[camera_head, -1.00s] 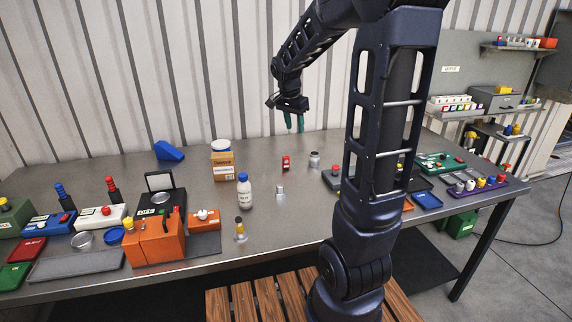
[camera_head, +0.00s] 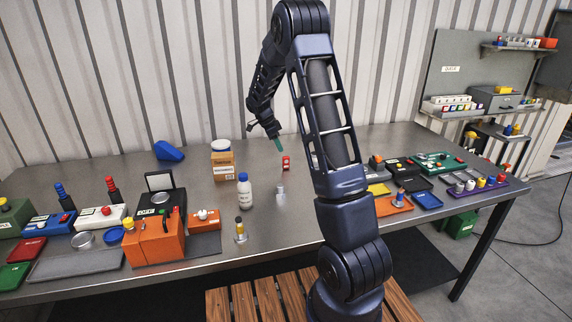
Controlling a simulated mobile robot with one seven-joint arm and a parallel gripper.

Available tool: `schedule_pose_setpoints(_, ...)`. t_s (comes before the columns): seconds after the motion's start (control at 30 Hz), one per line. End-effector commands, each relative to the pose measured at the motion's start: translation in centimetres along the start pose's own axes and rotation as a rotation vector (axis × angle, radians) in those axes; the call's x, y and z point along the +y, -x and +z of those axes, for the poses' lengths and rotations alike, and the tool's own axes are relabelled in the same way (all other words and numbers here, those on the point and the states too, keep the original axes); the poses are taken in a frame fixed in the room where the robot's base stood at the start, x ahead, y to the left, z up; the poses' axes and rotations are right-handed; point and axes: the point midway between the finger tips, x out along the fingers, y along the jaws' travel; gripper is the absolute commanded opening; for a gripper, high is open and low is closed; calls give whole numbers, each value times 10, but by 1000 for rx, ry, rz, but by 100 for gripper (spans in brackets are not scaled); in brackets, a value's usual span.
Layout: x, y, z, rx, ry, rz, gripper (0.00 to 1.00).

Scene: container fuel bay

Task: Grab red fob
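A small red fob-like piece (camera_head: 286,164) with a pale mark stands on the grey metal table, right of the cardboard box. My gripper (camera_head: 280,146) is above and just behind-left of it in the picture, with its teal fingers pointing down. The fingers overlap from this side, so their opening is not clear. A gap shows between the fingertips and the red piece, and nothing is visible in the fingers.
A cardboard box (camera_head: 223,166) with a white-lidded tub (camera_head: 221,146) stands left of the red piece. A white bottle (camera_head: 244,191) and a small metal piece (camera_head: 280,193) stand nearer. Trays crowd the right side; bare table (camera_head: 262,168) surrounds the red piece.

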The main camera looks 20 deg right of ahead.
Motion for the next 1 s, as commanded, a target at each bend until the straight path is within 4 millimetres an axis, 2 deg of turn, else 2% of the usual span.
schedule_pose_setpoints(0.17, -1, -12, 0, 3, -7, 3, 40)
schedule_pose_setpoints(0.43, -1, -49, 0, 2, -5, 3, 40)
schedule_pose_setpoints(0.73, 0, -69, -1, 2, -5, 2, 40)
schedule_pose_setpoints(1.0, 1, -104, -3, 2, -5, 4, 40)
